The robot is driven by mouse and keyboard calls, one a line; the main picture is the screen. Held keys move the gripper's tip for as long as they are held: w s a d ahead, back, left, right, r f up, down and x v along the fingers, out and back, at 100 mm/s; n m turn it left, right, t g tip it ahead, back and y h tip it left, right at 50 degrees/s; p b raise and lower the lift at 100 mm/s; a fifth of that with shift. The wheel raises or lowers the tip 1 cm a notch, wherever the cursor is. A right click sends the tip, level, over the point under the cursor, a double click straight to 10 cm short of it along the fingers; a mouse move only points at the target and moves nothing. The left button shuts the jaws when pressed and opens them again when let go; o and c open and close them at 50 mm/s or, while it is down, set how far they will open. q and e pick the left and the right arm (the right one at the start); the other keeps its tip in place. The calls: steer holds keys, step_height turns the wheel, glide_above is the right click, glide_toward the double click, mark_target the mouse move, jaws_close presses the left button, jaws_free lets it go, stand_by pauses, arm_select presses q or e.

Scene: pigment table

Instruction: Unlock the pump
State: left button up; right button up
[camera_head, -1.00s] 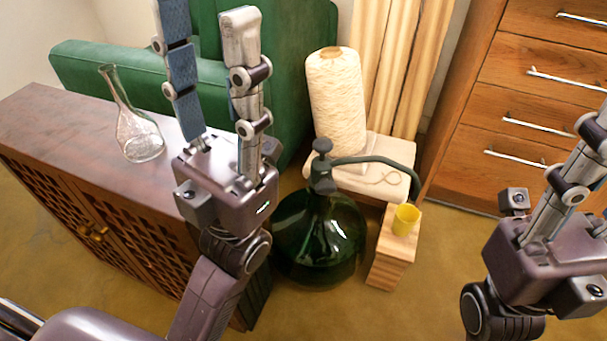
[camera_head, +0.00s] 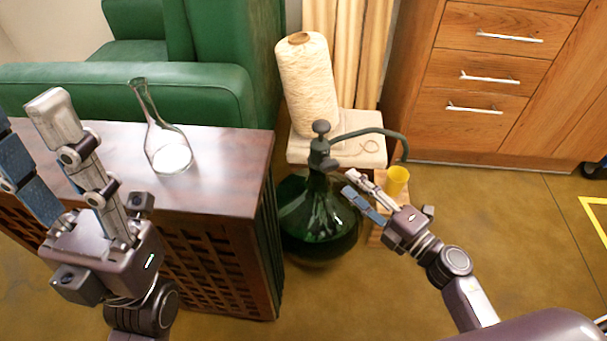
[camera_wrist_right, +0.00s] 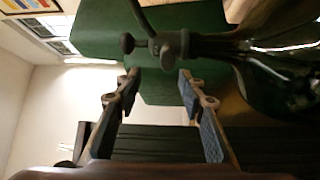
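The dark pump (camera_head: 320,150) has a round knob on top and a long curved spout, and stands upright on a green glass bottle (camera_head: 318,222). My right gripper (camera_head: 349,184) is beside the bottle's neck, just below and to the right of the pump head. In the right wrist view, its two fingers (camera_wrist_right: 159,76) are spread with nothing between them. The pump head (camera_wrist_right: 172,45) lies just beyond their tips there, apart from them as far as I can tell. My left gripper (camera_head: 25,112) is open and empty, over the cabinet's left part.
A yellow cup (camera_head: 397,180) stands on a small wooden block right of the bottle, beneath the spout's end. A glass flask (camera_head: 168,150) stands on the dark cabinet (camera_head: 228,185). A cream yarn cone (camera_head: 308,85) is behind the pump. Open floor lies to the right.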

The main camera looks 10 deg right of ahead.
mark_target(333, 169)
steer(key=x, duration=0.2)
steer(key=f+b+x, duration=0.1)
steer(key=x, duration=0.4)
steer(key=shift+w+d+f, duration=0.2)
steer(key=shift+w, duration=0.3)
steer(key=shift+c, duration=0.3)
jaws_close()
